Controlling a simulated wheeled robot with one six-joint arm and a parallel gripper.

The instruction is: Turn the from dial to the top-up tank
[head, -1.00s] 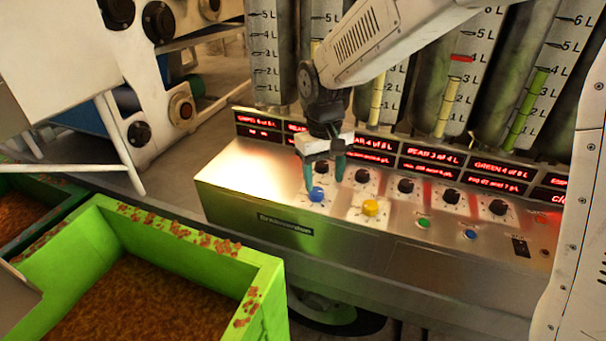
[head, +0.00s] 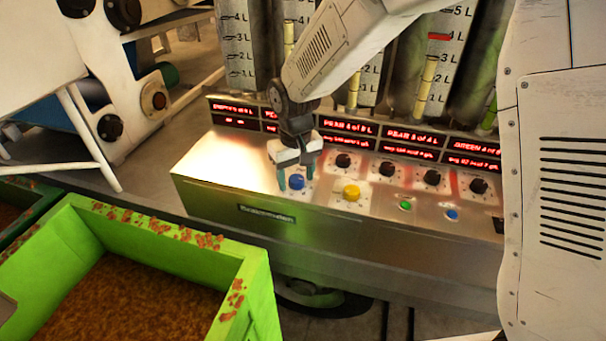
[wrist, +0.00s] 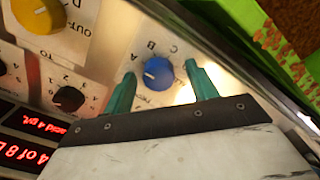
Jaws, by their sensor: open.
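The blue dial (head: 297,181) sits at the left end of the steel control panel. It also shows in the wrist view (wrist: 158,73), on a plate lettered A, B and C, with partly covered lettering that looks like FROM. A pale pointer line is on its face. My gripper (head: 290,183) is over this dial, with one teal finger on each side. In the wrist view my gripper (wrist: 160,80) is open and the fingers stand apart from the dial's sides. A yellow dial (head: 351,192) with an OUT plate is to the right.
Several black knobs (head: 387,169) line the panel behind the coloured dials. Green (head: 405,205) and blue (head: 452,214) buttons are to the right. Red displays (head: 346,127) and gauge tubes stand behind. A green crate (head: 250,300) of brown material is in front at left.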

